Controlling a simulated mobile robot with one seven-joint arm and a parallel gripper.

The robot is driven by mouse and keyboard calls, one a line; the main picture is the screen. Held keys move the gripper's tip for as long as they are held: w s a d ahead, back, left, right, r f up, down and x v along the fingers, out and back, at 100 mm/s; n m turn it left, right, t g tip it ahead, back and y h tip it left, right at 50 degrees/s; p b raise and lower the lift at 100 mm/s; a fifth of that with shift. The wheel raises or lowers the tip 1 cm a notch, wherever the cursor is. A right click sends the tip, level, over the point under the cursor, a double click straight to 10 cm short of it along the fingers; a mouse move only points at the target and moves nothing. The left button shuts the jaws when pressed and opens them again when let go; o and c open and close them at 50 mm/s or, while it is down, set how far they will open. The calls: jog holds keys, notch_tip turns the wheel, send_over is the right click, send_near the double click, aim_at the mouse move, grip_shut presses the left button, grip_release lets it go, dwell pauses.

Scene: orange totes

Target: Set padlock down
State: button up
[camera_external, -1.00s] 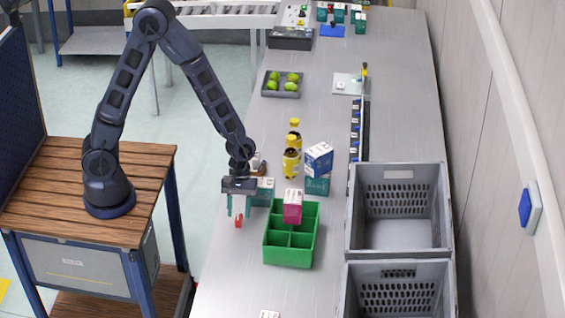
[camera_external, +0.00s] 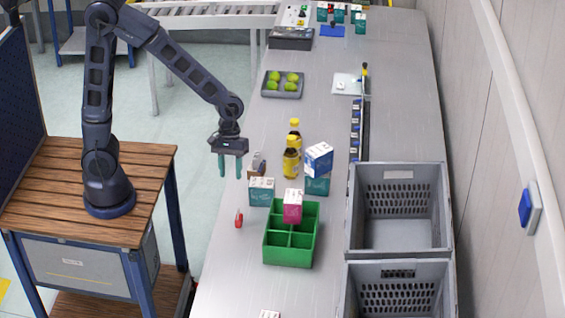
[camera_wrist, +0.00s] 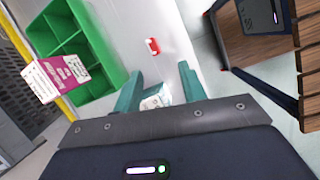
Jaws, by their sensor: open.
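The red padlock (camera_external: 239,219) stands on the grey bench, left of the green divided box (camera_external: 290,247) and apart from it. In the wrist view the padlock (camera_wrist: 152,46) shows as a small red shape with a pale part, beyond my fingertips. My gripper (camera_external: 230,172) is open and empty, raised above the bench's left edge, well behind the padlock in the external view. Its two teal fingers are spread apart in the wrist view (camera_wrist: 158,84), with a white and teal box (camera_wrist: 155,102) showing between and beyond them.
The white and teal box (camera_external: 261,191) stands behind the padlock. A magenta box (camera_external: 292,208) sits in the green box. Yellow bottles (camera_external: 291,163) and a blue-white box (camera_external: 318,158) stand farther back. Grey crates (camera_external: 398,168) line the right side.

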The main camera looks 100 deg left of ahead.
jog(key=s+a+r+m+t+y, duration=0.1)
jog(key=s+r+m+t, duration=0.1)
jog(key=s+r+m, duration=0.5)
jog(key=s+a+r+m+t+y, duration=0.1)
jog(key=s+r+m+t+y, duration=0.1)
jog(key=s+r+m, duration=0.6)
jog(key=shift+s+a+r+y, duration=0.3)
jog(key=shift+s+r, duration=0.75)
jog(key=shift+s, duration=2.65)
